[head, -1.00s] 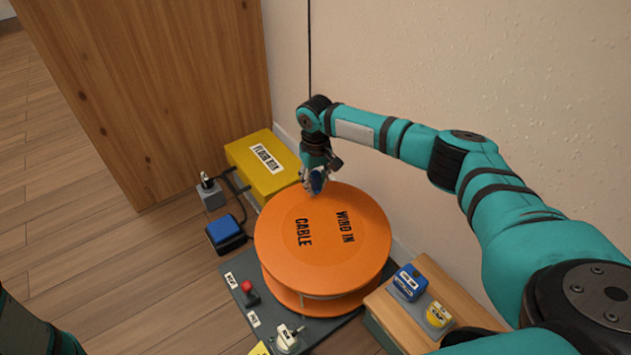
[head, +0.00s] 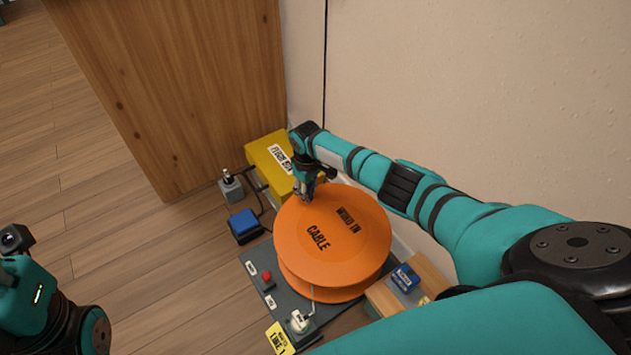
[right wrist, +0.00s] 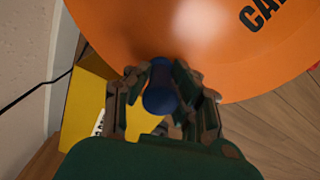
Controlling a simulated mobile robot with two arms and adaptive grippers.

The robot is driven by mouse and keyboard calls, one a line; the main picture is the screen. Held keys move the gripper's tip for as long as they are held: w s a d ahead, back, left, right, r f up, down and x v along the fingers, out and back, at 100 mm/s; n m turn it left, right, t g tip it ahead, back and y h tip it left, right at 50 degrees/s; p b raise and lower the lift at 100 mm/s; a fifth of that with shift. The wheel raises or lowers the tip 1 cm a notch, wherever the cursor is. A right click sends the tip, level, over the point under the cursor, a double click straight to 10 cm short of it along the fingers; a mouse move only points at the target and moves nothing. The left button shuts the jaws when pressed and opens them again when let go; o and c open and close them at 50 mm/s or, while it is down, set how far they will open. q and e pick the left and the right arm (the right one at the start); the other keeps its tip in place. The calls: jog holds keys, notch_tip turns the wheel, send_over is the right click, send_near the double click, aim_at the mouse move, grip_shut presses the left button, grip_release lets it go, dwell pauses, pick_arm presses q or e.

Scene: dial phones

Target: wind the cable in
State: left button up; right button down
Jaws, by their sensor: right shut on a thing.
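The orange cable drum (head: 332,262), marked WIND IN CABLE, lies flat on a dark grey base plate (head: 256,260) in the head view. My right gripper (head: 303,194) is at the drum's upper left edge. In the right wrist view its fingers (right wrist: 160,98) are closed around a blue knob (right wrist: 160,90) on the drum's top. A thin pale cable (head: 313,300) shows between the drum's discs and a white plug piece (head: 299,321) on the plate. My left arm shows at the lower left; its fingers are not visible.
A yellow floor box (head: 263,157) stands behind the drum against the wall. A blue-topped block (head: 243,223) and a grey block (head: 230,187) lie to its left. A red button (head: 266,278) is on the plate. A wooden stand (head: 430,279) is at right. Open floor lies left.

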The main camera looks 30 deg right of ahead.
jog(key=shift+a, duration=0.15)
jog(key=c, duration=1.2)
grip_release()
jog(key=shift+s, duration=0.15)
jog(key=shift+o, duration=0.2)
notch_tip(320, 180, up, 12)
